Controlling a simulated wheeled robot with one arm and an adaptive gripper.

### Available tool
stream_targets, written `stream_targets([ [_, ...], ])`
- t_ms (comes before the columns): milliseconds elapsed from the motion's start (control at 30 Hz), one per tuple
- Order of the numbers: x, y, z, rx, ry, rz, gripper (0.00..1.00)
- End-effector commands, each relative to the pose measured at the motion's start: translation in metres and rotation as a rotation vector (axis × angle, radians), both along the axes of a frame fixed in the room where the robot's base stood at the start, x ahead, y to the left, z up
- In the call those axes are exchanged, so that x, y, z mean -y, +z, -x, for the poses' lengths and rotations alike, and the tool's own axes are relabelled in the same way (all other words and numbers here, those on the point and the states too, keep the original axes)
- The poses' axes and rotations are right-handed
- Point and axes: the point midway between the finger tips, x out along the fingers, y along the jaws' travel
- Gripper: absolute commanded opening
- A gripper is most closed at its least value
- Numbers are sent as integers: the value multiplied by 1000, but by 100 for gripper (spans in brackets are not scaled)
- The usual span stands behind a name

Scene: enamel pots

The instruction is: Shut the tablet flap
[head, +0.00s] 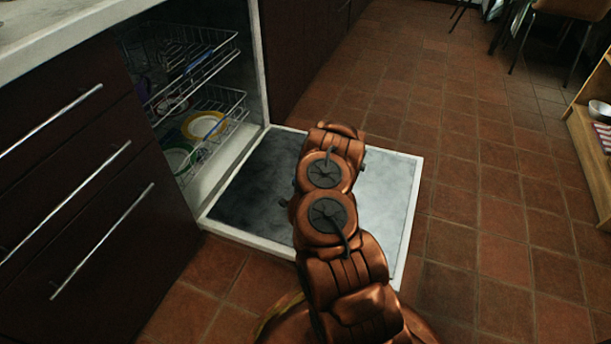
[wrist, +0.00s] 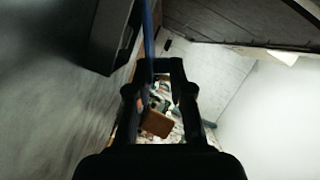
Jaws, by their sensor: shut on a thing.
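The open dishwasher door (head: 383,190) lies flat, its grey inner face up, with my arm across its middle. No tablet flap can be made out in the head view; my arm covers part of the door. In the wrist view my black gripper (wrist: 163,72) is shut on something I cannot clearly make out. A thin blue strip (wrist: 148,35) runs up from its left fingertip. A dark box-like part (wrist: 107,35) stands against a blurred grey surface, left of the gripper; I cannot tell if it is the flap.
The dishwasher's upper rack (head: 185,65) and lower rack (head: 225,110) hold dishes, including a yellow-rimmed plate (head: 204,126). Dark drawers (head: 80,190) with long bar handles stand at left. The tiled floor (head: 480,200) is clear to the right, up to a wooden shelf (head: 590,130).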

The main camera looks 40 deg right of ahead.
Motion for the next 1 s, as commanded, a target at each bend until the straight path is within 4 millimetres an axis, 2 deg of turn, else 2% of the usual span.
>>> stream_targets([
  [400, 4, -10, 5, 139, 1, -81, 0],
  [900, 4, -9, 5, 154, 0, -87, 0],
  [933, 4, -9, 5, 154, 0, -87, 22],
  [1000, 4, -9, 5, 153, 0, -87, 30],
])
